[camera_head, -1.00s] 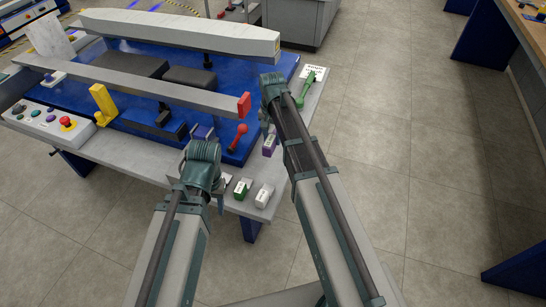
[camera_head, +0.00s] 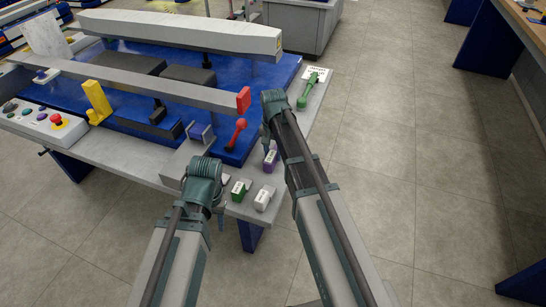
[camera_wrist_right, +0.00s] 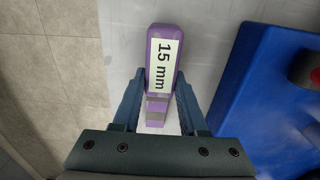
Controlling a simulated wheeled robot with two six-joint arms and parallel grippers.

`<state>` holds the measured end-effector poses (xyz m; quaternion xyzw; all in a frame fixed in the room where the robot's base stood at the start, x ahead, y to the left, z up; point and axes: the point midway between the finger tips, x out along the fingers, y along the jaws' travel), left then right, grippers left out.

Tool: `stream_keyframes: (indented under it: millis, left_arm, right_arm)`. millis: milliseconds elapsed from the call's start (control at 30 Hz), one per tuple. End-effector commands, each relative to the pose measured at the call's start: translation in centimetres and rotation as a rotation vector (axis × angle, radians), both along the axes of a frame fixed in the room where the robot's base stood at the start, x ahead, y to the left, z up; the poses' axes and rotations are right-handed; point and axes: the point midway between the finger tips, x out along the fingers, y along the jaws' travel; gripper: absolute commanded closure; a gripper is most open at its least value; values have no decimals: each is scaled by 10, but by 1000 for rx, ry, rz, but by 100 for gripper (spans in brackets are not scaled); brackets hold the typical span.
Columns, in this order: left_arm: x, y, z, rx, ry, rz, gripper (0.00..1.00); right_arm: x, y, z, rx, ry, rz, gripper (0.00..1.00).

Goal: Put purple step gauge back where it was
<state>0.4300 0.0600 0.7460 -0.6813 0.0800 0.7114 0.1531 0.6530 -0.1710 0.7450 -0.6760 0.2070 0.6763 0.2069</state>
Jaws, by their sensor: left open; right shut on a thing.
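A green gauge (camera_head: 240,189) and a white gauge (camera_head: 264,199) lie at the near table corner. My left gripper (camera_head: 218,205) is open beside the green gauge; its fingers are mostly hidden.
A red-knobbed lever (camera_head: 238,130) stands on the blue machine bed (camera_head: 240,152), close to the right gripper. A control box (camera_head: 40,125) is at the left. Floor right of the table is clear.

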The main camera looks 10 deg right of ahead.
Motion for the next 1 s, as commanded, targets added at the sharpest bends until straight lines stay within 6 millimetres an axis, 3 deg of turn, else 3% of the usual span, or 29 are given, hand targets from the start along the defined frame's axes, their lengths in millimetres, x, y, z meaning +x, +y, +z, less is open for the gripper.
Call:
stream_keyframes:
  millis: [300, 333, 500, 1000]
  left_arm:
    - [0, 0, -3, 0, 0, 0, 50]
    - [0, 0, -2, 0, 0, 0, 50]
    - [0, 0, -1, 0, 0, 0, 50]
    - [0, 0, 9, 0, 0, 0, 50]
  right_arm:
    - [0, 0, -3, 0, 0, 0, 100]
    - [0, 0, -2, 0, 0, 0, 54]
    - [0, 0, -1, 0, 0, 0, 28]
    - [0, 0, 9, 0, 0, 0, 28]
